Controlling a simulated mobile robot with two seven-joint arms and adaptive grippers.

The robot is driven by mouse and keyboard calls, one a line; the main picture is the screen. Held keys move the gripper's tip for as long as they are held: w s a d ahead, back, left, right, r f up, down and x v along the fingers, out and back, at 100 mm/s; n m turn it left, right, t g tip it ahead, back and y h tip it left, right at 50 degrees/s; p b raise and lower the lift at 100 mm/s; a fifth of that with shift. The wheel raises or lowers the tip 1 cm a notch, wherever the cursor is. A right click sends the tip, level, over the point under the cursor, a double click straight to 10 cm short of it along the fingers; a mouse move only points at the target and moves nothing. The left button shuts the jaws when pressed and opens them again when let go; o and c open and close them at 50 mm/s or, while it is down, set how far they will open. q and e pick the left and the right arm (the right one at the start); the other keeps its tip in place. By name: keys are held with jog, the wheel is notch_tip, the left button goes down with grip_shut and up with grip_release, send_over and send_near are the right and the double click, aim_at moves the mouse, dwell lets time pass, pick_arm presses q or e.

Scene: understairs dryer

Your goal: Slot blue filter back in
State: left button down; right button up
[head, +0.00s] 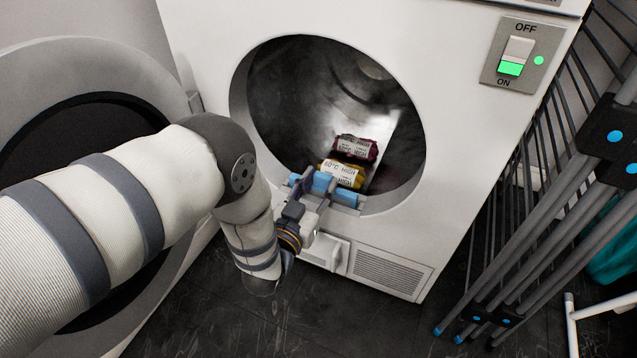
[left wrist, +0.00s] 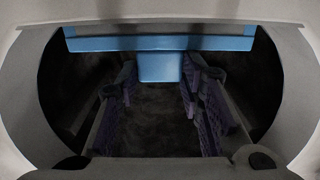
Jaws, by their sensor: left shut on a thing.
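The blue filter (head: 322,182) is at the lower rim of the dryer's round opening (head: 240,110). My left gripper (head: 316,194) is shut on it from the front. In the left wrist view the filter's long blue bar (left wrist: 160,43) runs across the top, and its tab (left wrist: 160,68) hangs between my finger ends (left wrist: 160,80). The filter's slot is hidden, so I cannot tell how deep the filter sits. My right gripper is not in view.
A yellow bundle (head: 343,173) and a maroon bundle (head: 354,148), both with labels, lie in the drum just behind the filter. The open round door (head: 45,60) stands at left. A folded drying rack (head: 560,190) leans at right. The ON/OFF switch (head: 515,55) shows green.

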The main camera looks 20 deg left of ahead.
pick_arm(q)
jog(key=shift+f+b, duration=0.8)
jog(key=shift+f, duration=0.5)
jog(key=c, duration=1)
grip_release()
jog(key=s, duration=1.2)
jog(key=shift+a, duration=0.25)
